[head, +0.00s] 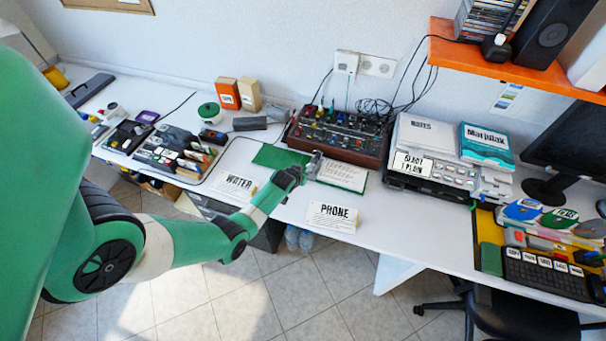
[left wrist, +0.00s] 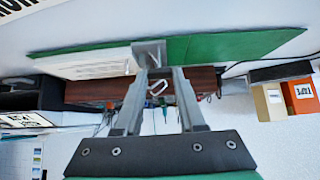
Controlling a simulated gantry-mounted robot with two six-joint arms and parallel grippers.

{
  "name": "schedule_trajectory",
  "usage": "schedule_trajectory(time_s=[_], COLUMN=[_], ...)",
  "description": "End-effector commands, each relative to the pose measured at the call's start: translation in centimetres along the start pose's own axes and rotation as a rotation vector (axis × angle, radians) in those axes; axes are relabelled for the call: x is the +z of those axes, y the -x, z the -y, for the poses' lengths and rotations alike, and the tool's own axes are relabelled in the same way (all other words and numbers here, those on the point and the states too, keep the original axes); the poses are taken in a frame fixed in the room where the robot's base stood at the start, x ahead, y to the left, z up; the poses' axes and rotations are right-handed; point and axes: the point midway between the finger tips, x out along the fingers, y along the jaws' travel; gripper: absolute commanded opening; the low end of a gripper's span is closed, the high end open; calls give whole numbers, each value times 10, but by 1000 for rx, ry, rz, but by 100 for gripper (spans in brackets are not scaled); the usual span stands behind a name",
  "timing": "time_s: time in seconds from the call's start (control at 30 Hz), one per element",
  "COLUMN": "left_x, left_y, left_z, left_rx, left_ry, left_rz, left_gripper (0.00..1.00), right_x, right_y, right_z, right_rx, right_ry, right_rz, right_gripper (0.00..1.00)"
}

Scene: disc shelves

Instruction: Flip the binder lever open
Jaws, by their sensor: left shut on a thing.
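The binder is green and lies open on the desk, with a bare green cover (head: 280,157) on the left and a printed sheet (head: 343,175) on the right in the head view. In the left wrist view its green cover (left wrist: 235,46) and sheet (left wrist: 85,66) lie either side of a metal mechanism (left wrist: 150,52). My left gripper (head: 312,163) is at the middle of the binder. In the left wrist view its fingers (left wrist: 160,75) are shut on the binder lever, whose small metal loop (left wrist: 158,88) shows between them. My right gripper is in neither view.
A wood-sided mixer (head: 338,137) with cables stands right behind the binder. A stack of devices (head: 432,160) is to the right. An orange shelf (head: 510,68) overhangs the right side.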

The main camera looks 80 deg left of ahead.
Motion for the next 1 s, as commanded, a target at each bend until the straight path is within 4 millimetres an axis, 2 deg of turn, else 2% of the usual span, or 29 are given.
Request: schedule_trajectory(time_s=[0.93, 0.97, 1.0], left_x=[-2, -2, -2], left_y=[1, 1, 1], left_z=[0, 0, 0], left_rx=[0, 0, 0], left_ry=[-1, -1, -1], left_rz=[-5, -5, -5], left_gripper=[0, 44, 52], right_x=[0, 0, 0], right_y=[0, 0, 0], right_z=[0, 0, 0], right_rx=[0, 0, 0], right_ry=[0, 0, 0], right_rz=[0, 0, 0], right_gripper=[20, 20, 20])
